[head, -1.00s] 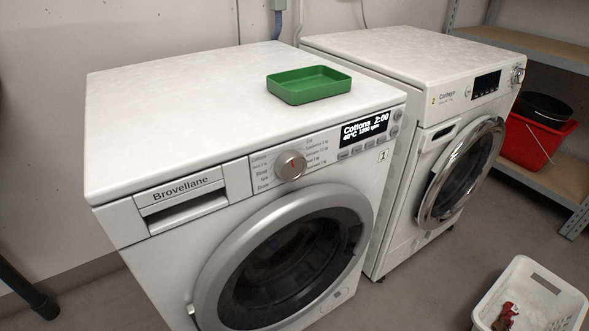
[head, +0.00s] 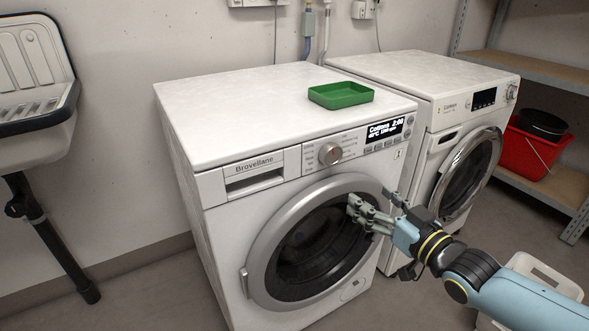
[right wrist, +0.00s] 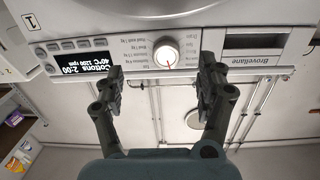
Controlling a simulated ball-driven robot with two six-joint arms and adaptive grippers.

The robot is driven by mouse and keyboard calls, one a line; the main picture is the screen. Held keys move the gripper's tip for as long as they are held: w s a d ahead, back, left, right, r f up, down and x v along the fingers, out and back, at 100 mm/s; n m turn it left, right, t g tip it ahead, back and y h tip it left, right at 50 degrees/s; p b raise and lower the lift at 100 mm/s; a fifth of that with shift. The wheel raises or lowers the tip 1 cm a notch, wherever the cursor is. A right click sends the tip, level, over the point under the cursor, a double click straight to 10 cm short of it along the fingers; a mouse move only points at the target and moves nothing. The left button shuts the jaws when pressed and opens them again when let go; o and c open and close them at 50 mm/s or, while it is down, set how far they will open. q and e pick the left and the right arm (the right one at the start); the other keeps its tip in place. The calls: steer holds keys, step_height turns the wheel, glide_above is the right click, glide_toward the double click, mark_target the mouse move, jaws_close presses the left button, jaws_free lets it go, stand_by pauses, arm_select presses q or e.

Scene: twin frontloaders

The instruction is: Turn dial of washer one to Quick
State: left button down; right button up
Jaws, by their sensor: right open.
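Washer one (head: 228,212) is the white Brovellane machine with a "1" label at its front. Its silver dial (head: 330,153) sits left of the display (head: 384,130), which reads Cottons 2:00, 40°C, 1200 rpm. In the right wrist view the dial (right wrist: 166,52) shows upside down, with a red mark, between and beyond the open fingers. My right gripper (head: 368,207) is open and empty in front of the washer door, below and right of the dial in the head view. It also shows in the right wrist view (right wrist: 165,85), apart from the dial. My left gripper is not in view.
A green tray (head: 341,101) lies on top of washer one. A second white washer (head: 430,90) stands to the right. A sink (head: 38,115) is at the left. A red bucket (head: 530,150) is on the shelf; a white basket (head: 548,275) is partly behind my arm.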

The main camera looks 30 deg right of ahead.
mark_target(334, 159)
steer(key=shift+n+t+y, duration=0.3)
steer(key=shift+n, duration=0.1)
steer(key=w+r, duration=0.1)
steer(key=w, duration=0.1)
steer(key=w+r+b, duration=0.1)
steer(key=w, duration=0.1)
steer(key=w+a+b, duration=0.1)
steer(key=w, duration=0.2)
steer(key=shift+r, duration=0.4)
steer(key=w+b, duration=0.2)
steer(key=b, duration=0.5)
steer(key=shift+w+a+f, duration=0.1)
steer(key=shift+f, duration=0.1)
steer(key=w+b, duration=0.2)
steer(key=b, duration=0.1)
steer(key=shift+r+b, duration=0.15)
steer(key=shift+b, duration=0.25)
steer(key=shift+w+a+r+b, duration=0.15)
steer(key=shift+w+b, duration=0.15)
steer(key=shift+b, duration=0.15)
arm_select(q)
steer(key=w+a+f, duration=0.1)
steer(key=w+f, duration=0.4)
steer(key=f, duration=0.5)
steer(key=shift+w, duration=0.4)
arm_select(e)
steer(key=shift+w+r, duration=0.1)
steer(key=shift+r, duration=0.1)
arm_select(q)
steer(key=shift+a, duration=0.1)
